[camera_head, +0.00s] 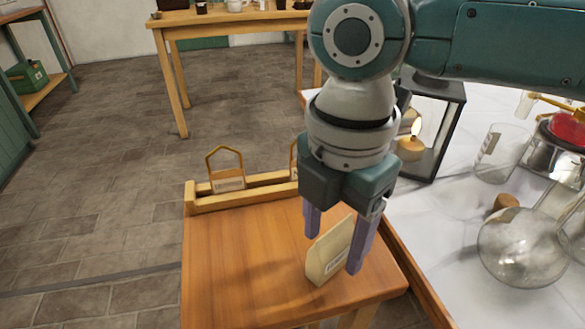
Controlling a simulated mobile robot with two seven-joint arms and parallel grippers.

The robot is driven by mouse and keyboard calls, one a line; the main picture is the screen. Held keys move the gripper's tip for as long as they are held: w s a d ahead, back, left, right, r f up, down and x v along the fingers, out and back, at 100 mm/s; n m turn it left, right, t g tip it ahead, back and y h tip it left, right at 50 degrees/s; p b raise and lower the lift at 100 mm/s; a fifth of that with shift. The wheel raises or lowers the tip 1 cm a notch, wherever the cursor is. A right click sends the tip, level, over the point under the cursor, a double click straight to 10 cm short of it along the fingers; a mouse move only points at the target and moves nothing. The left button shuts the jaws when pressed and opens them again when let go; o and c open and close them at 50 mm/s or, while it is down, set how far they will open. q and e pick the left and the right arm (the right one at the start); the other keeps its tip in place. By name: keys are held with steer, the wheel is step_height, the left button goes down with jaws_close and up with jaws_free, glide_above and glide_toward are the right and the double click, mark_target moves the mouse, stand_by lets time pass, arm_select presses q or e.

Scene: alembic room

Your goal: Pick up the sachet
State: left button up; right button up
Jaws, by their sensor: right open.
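The sachet (329,254) is a small cream packet with a pale label on its lower front. It stands on the small wooden table (230,262), near that table's right side. My right gripper (333,252) is open and points down over the sachet. One purple finger is at the sachet's upper left, the other at its right side and partly in front of it. I cannot tell whether either finger touches it. My left gripper is not in view.
A raised rail with labelled tags (225,170) runs along the small table's back edge. To the right, a white worktop holds a round glass flask (522,248), a cork (505,203), a glass beaker (502,153) and a black lantern (448,125) with a lit candle. The table's left part is clear.

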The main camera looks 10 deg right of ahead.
jaws_close()
stand_by(0.5)
